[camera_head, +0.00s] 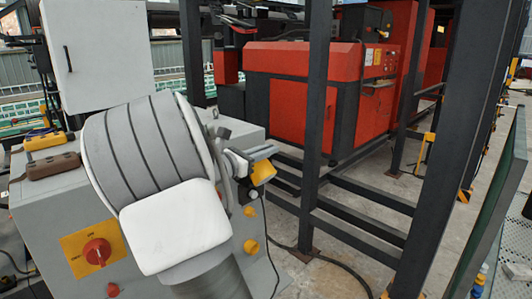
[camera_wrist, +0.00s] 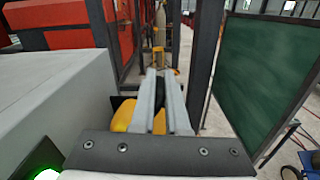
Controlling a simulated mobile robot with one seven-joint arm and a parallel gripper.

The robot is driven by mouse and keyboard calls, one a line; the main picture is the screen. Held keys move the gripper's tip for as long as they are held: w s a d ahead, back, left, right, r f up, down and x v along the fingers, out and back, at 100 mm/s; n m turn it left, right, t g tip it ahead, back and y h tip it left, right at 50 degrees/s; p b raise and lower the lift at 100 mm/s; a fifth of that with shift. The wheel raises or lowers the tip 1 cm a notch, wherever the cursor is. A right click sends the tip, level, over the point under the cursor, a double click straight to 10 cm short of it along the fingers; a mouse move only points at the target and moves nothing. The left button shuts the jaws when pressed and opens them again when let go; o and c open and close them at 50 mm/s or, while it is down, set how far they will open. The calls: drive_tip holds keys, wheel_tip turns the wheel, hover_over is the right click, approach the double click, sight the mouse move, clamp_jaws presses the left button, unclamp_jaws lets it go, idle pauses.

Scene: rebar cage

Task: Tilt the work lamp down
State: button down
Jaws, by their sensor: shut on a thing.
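The work lamp (camera_head: 262,172) is a small yellow and black thing beside the right side of the grey cabinet in the head view. Its yellow body (camera_wrist: 122,115) also shows left of my fingers in the wrist view. My gripper (camera_head: 250,156) is at the lamp, with its grey fingers shut on it. In the wrist view my gripper (camera_wrist: 160,88) has a dark part of the lamp between the fingers. My arm and fingers hide much of the lamp, so I cannot tell its exact tilt.
The grey cabinet (camera_head: 45,205) carries a red rotary switch (camera_head: 97,251) and a brown box (camera_head: 53,165) on top. Dark steel posts (camera_head: 318,100) and rails stand close on the right. A red machine (camera_head: 290,92) is behind. A dark green panel (camera_wrist: 262,80) stands at right.

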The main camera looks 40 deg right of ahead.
sight(273, 172)
drive_tip(key=s+f+m+b, duration=0.1)
drive_tip(key=m+b, duration=0.1)
drive_tip(key=b, duration=0.1)
drive_tip(key=s+f+m+b, duration=0.1)
drive_tip(key=m+b, duration=0.2)
drive_tip(key=shift+d+f+b, duration=0.1)
drive_tip(key=shift+f+b, duration=0.25)
drive_tip(key=shift+b, duration=0.05)
drive_tip(key=m+b, duration=0.1)
drive_tip(key=b, duration=0.1)
drive_tip(key=f+m+b, duration=0.1)
drive_tip(key=m+b, duration=0.1)
drive_tip(key=s+m+b, duration=0.1)
drive_tip(key=b, duration=0.1)
drive_tip(key=shift+f+m+b, duration=0.4)
drive_tip(key=shift+s, duration=0.1)
drive_tip(key=c, duration=0.9)
unclamp_jaws()
drive_tip(key=a, duration=0.5)
drive_tip(key=s+a+p, duration=0.1)
drive_tip(key=a, duration=0.5)
drive_tip(key=a+p, duration=0.1)
drive_tip(key=a, duration=0.5)
drive_tip(key=shift+s+a, duration=0.15)
drive_tip(key=shift+a, duration=0.05)
